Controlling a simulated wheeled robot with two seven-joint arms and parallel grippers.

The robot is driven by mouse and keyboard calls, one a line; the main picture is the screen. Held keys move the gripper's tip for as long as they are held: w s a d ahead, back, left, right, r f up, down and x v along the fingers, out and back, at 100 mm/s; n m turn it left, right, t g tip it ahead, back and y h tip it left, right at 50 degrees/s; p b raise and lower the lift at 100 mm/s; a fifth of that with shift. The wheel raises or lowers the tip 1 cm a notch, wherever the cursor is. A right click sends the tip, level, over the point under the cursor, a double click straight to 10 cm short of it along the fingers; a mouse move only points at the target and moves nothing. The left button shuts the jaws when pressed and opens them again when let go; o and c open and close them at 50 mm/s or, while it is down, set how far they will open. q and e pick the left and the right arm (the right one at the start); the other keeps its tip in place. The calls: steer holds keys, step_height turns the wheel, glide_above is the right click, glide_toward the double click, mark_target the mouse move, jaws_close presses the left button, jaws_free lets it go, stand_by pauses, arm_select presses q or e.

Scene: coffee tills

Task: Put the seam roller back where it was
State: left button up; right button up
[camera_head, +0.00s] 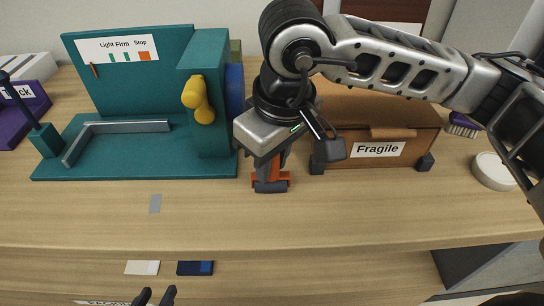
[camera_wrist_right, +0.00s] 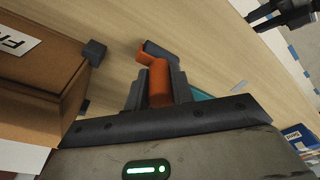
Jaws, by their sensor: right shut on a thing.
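The seam roller (camera_head: 271,186) has an orange handle and frame with a dark grey roller. My right gripper (camera_head: 271,170) is shut on its handle and holds it roller end down, near the wooden table top between the teal fixture and the cardboard box. Whether the roller touches the table cannot be told. In the right wrist view the orange handle (camera_wrist_right: 160,82) sits between the fingers of my right gripper (camera_wrist_right: 158,95), with the roller beyond. My left gripper (camera_head: 154,297) shows only as two dark fingertips, apart, at the bottom edge of the head view.
The teal fixture (camera_head: 120,152) with a yellow knob stands at left. A cardboard box (camera_head: 345,150) marked Fragile, with dark corner blocks, stands right of the roller. A grey patch (camera_head: 155,203) lies on the table. The table front is mostly clear. A white round thing (camera_head: 493,170) lies far right.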

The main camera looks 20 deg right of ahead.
mark_target(281, 182)
steer(key=shift+f, duration=0.15)
steer(key=shift+f+b, duration=0.3)
steer(key=shift+b, duration=0.15)
steer(key=o, duration=1)
steer(key=shift+r, duration=0.1)
steer(key=shift+c, duration=0.2)
steer(key=shift+r, duration=0.1)
steer(key=shift+r+p, duration=0.25)
steer(key=shift+p, duration=0.25)
step_height(281, 182, up, 12)
steer(key=s, duration=0.1)
steer(key=shift+s+d+f, duration=0.2)
steer(key=shift+s+d, duration=0.15)
steer(key=shift+d, duration=0.1)
